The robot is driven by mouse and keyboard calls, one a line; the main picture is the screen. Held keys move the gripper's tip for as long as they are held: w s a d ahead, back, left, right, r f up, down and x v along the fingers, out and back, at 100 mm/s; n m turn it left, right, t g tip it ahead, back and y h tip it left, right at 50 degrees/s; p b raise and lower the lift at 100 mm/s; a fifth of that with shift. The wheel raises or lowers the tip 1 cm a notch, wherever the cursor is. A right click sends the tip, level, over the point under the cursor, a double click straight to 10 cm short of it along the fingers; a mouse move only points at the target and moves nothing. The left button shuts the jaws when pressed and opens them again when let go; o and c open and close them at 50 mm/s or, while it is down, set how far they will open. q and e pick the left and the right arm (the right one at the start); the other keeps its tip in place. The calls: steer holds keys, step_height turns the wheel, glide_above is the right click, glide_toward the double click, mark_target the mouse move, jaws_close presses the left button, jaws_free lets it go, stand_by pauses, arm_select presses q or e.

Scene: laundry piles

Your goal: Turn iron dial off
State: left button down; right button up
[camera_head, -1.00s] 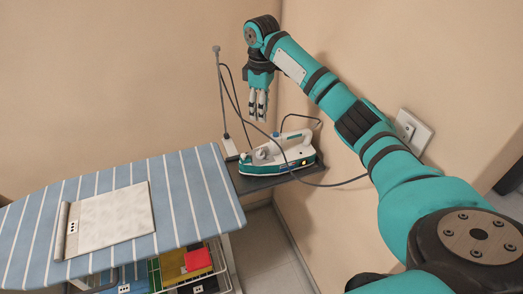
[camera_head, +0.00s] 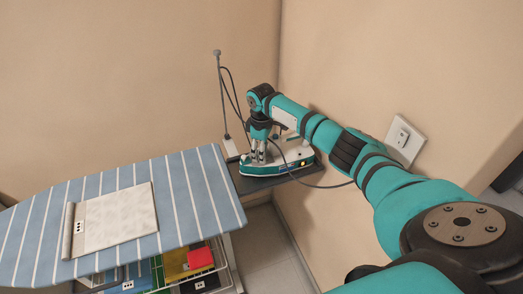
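The teal and white iron (camera_head: 291,163) stands on a dark rest at the right end of the ironing board. A small orange light (camera_head: 303,164) shows near its right end. My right gripper (camera_head: 258,159) points down at the left part of the iron, where the dial is. The fingers hide the dial, and I cannot tell whether they touch it. The fingers look close together, but their exact opening is too small to tell. My arm also hides part of the iron's handle. My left gripper is not in view.
The striped ironing board (camera_head: 190,190) holds a folded pale cloth (camera_head: 115,222). A rack with coloured cloths (camera_head: 200,258) is below it. A thin pole (camera_head: 221,95) and the iron's cord (camera_head: 335,186) are close to my arm.

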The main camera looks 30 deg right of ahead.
steer(key=shift+c, duration=0.4)
jaws_close()
steer(key=shift+n, duration=0.4)
steer(key=n, duration=0.2)
steer(key=shift+w+n, duration=0.1)
steer(key=shift+n, duration=0.3)
steer(key=shift+d+n, duration=0.1)
steer(key=shift+n, duration=2)
steer(key=shift+w, duration=0.1)
